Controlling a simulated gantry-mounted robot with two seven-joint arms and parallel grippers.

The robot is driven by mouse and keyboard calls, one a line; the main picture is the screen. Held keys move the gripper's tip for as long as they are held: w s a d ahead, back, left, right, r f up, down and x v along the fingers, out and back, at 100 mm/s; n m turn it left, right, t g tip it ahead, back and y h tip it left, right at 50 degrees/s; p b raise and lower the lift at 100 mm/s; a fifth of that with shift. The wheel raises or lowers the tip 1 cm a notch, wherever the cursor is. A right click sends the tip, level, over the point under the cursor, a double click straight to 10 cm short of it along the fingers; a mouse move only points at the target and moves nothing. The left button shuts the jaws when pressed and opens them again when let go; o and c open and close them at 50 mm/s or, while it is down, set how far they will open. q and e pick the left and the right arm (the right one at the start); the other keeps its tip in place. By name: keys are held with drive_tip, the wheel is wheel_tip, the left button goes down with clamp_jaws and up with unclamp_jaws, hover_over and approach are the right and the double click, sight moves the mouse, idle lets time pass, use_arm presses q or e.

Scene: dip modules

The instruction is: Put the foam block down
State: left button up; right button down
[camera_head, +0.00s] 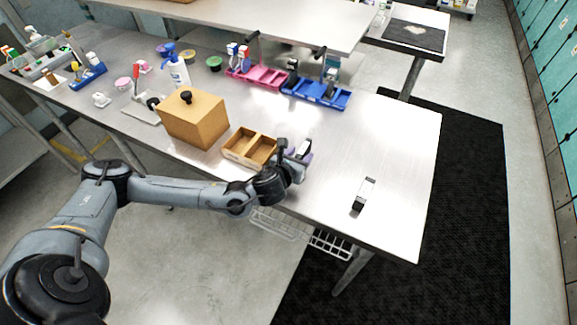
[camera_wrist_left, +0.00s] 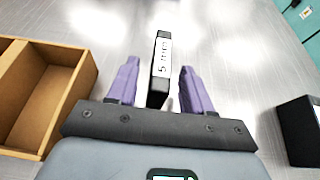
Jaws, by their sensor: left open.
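A slim black block with a white face lettered "5 mm" (camera_wrist_left: 162,62) stands on the table between the purple fingers of my left gripper (camera_wrist_left: 158,72). It is likely the foam block. The fingers are open, with a gap visible on each side of the block. In the head view my left gripper (camera_head: 300,154) is at the table's near side, right of the wooden tray, and the block (camera_head: 305,147) shows partly there. My right gripper is not in view.
A two-compartment wooden tray (camera_head: 232,155) lies just left of my gripper. Another black-and-white block (camera_head: 364,193) stands to the right. Blue (camera_head: 312,97) and pink (camera_head: 250,79) bins are farther back. The right tabletop is mostly clear.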

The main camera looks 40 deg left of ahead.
use_arm(q)
drive_tip(key=b+v, duration=0.2)
drive_tip(key=v, duration=0.5)
drive_tip(key=shift+s+d, duration=0.15)
drive_tip(key=shift+s, duration=0.1)
drive_tip(key=shift+b+v, duration=0.7)
drive_tip(key=shift+v, duration=0.2)
drive_tip(key=shift+r, duration=0.15)
